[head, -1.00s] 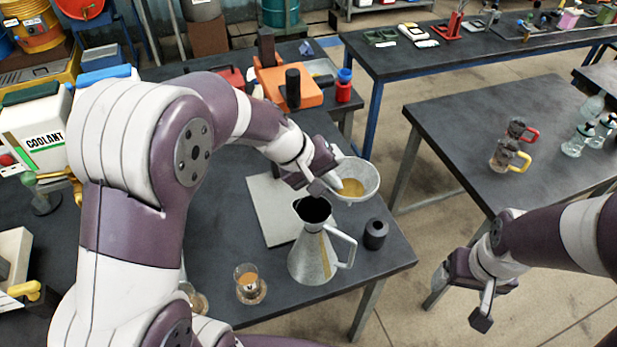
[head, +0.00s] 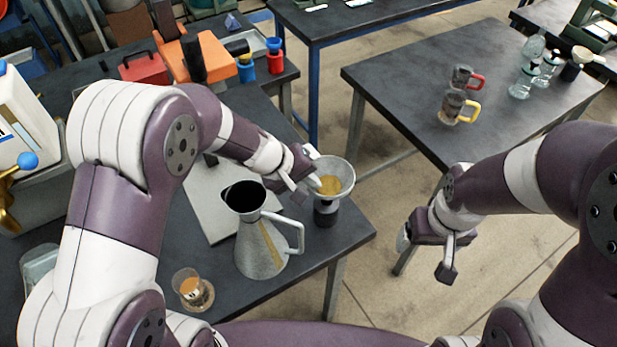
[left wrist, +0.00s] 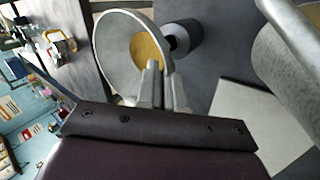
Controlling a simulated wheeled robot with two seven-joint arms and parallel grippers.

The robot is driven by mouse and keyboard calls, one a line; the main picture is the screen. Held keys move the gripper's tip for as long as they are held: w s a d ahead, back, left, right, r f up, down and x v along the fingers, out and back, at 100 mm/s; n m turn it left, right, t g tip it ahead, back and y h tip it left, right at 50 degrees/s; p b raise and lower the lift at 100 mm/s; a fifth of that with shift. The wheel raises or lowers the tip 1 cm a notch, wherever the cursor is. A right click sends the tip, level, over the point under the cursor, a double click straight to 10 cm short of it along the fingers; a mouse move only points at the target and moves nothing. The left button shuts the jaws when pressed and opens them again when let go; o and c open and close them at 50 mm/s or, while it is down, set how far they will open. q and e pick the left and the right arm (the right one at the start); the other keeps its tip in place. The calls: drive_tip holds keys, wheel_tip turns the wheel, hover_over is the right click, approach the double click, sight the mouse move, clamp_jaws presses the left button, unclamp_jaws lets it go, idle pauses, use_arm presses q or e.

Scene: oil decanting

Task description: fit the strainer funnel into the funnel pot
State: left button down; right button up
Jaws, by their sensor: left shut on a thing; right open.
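The strainer funnel (head: 345,170), a wide grey bowl with a yellow mesh centre, is gripped near its rim by my left gripper (head: 306,182). It also shows in the left wrist view (left wrist: 113,52), with my left fingers (left wrist: 160,82) at its edge. The funnel pot (head: 326,215), apparently the small dark cylinder on the table, stands directly below the funnel in the head view. In the left wrist view, the pot (left wrist: 187,37) is beside and partly behind the bowl. Whether the spout is inside the pot is hidden. My right gripper (head: 425,256) is open and empty, away from the table.
A grey conical jug (head: 260,250) with a handle stands left of the pot, near a pale board (head: 205,205). A glass of amber liquid (head: 192,290) stands at the front left. Mugs (head: 453,107) and bottles (head: 525,75) are on the right table.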

use_arm(q)
drive_tip(key=shift+s+r, duration=0.1)
drive_tip(key=shift+s, duration=0.05)
idle(0.4)
drive_tip(key=shift+b, duration=0.35)
drive_tip(key=shift+f+b, duration=1.55)
drive_tip(key=shift+b, duration=0.05)
drive_tip(key=c, duration=1.2)
unclamp_jaws()
